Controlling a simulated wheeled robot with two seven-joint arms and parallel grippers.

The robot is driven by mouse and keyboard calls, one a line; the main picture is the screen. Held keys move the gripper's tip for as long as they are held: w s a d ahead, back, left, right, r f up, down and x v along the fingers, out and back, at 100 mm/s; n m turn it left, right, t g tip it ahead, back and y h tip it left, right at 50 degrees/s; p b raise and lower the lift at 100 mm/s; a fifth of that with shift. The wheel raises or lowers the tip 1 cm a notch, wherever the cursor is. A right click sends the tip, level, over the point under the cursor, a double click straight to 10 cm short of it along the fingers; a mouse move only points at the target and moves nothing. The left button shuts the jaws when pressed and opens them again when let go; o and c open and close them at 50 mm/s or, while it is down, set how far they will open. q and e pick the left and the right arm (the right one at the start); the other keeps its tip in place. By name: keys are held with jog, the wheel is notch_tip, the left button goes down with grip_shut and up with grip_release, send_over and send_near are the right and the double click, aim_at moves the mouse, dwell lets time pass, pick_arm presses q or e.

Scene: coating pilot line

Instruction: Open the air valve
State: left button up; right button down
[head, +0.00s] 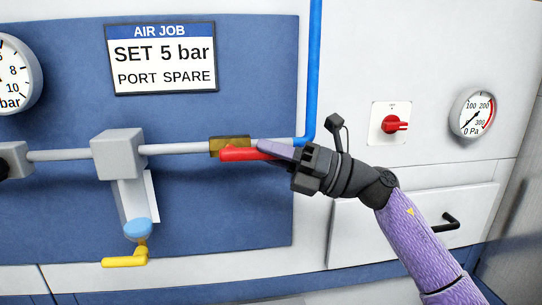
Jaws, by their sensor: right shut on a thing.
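The air valve has a brass body (229,141) on a grey pipe in front of the blue panel. Its red lever (238,154) lies roughly along the pipe, pointing right. My right gripper (268,149) comes in from the right and is shut on the red lever, hiding the lever's right end. My left gripper is not in view.
A grey block with a filter bowl (137,228) and a yellow drain handle (124,261) hangs left of the valve. A blue hose (314,70) rises at its right. A red rotary switch (393,124), a Pa gauge (472,114) and a sign (161,57) are on the wall.

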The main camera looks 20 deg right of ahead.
jog(key=shift+c, duration=2.4)
grip_release()
jog(key=shift+d+f, duration=0.1)
jog(key=b+v, duration=0.2)
jog(key=v, duration=0.7)
jog(key=shift+s+d, duration=0.2)
jog(key=shift+d, duration=0.15)
jog(key=shift+f, duration=0.15)
